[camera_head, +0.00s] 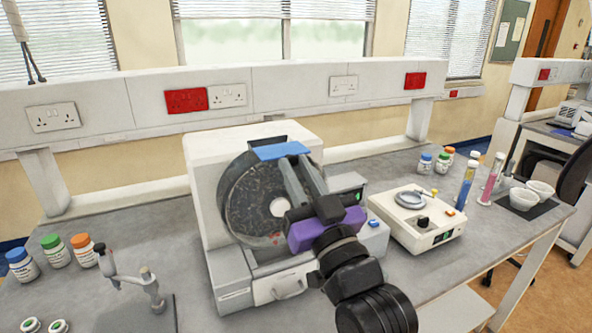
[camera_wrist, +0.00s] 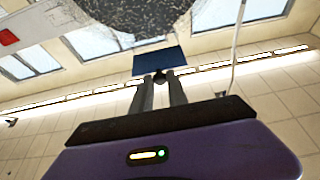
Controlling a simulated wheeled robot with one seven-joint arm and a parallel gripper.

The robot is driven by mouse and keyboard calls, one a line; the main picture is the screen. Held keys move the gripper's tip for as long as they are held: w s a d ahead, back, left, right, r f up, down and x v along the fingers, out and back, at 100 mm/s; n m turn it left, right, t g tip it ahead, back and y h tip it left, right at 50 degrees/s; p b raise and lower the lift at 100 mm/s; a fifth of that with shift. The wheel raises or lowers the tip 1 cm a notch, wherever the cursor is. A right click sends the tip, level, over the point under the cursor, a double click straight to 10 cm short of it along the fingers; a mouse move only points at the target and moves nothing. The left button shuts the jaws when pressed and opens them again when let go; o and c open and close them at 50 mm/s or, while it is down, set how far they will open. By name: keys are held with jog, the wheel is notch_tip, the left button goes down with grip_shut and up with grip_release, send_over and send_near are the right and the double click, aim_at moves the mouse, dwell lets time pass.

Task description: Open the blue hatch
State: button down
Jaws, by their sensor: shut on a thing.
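The blue hatch (camera_head: 282,150) is a flat blue plate at the top of the round dark drum (camera_head: 245,205) of the white machine (camera_head: 203,165) on the bench. In the wrist view the hatch (camera_wrist: 159,60) shows as a blue rectangle just past my fingertips. My gripper (camera_head: 290,165) reaches up in front of the drum, its fingers at the hatch's lower edge. In the wrist view my gripper (camera_wrist: 160,78) is shut on a small dark part below the hatch, which seems to be its handle. The fingers hide most of that part.
A balance-like device (camera_head: 415,222) stands right of the machine, with tubes (camera_head: 465,187) and white bowls (camera_head: 525,198) beyond. Several bottles (camera_head: 55,250) and a small stand (camera_head: 135,280) are at the left. A wall ledge with sockets (camera_head: 205,98) runs behind.

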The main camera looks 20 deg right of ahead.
jog(key=c, duration=1.3)
grip_release()
jog(key=b+v, duration=0.2)
jog(key=v, duration=0.5)
jog(key=shift+s+f+b, duration=0.25)
jog(key=shift+s+b, duration=0.1)
jog(key=shift+b, duration=0.05)
